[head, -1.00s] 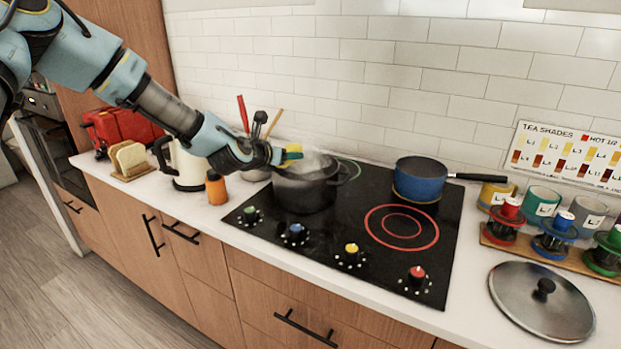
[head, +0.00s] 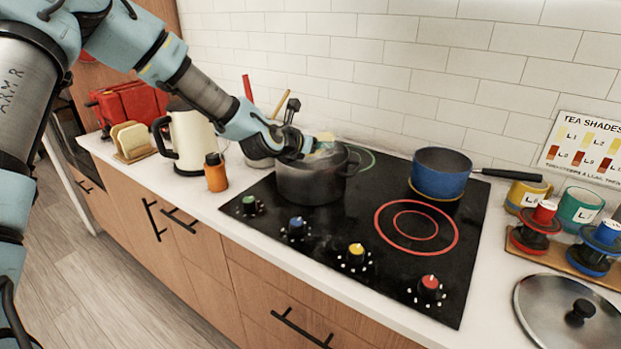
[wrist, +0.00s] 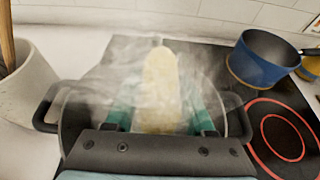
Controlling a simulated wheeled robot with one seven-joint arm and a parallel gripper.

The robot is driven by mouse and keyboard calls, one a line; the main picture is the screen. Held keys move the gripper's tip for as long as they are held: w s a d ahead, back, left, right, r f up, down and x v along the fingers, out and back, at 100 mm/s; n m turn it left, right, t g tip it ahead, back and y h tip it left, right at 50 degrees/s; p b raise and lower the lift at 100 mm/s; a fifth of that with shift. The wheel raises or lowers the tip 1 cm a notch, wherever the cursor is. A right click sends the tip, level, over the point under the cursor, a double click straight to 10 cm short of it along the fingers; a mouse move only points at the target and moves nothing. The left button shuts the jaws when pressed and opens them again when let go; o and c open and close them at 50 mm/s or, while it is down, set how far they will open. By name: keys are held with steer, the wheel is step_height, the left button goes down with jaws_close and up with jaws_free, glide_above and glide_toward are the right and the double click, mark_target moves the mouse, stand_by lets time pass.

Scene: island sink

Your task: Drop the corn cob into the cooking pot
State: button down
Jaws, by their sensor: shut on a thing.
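A dark grey cooking pot (head: 310,183) stands on the back left burner of the black cooktop, with steam rising from it. My gripper (head: 312,150) is at the pot's mouth, reaching in from the left. It is shut on the yellow corn cob (wrist: 160,85), which shows between the teal fingers (wrist: 200,105) in the wrist view. In the head view the corn cob (head: 325,138) shows only as a small yellow patch above the rim. Steam blurs the cob and the inside of the pot.
A blue saucepan (head: 440,174) sits to the right on the cooktop. A cream kettle (head: 192,142), an orange bottle (head: 215,175) and a utensil holder (wrist: 28,90) stand left of the pot. A lid (head: 570,312) lies at the front right. The front right burner is clear.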

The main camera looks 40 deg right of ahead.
steer(key=shift+f, duration=0.6)
steer(key=shift+c, duration=0.9)
jaws_free()
steer(key=shift+a, duration=0.1)
step_height(320, 180, up, 4)
steer(key=b, duration=0.4)
glide_above(312, 169)
steer(key=w+a, duration=0.2)
steer(key=w, duration=0.1)
steer(key=shift+w+a+r, duration=0.1)
steer(key=shift+w, duration=0.05)
steer(key=shift+a, duration=0.1)
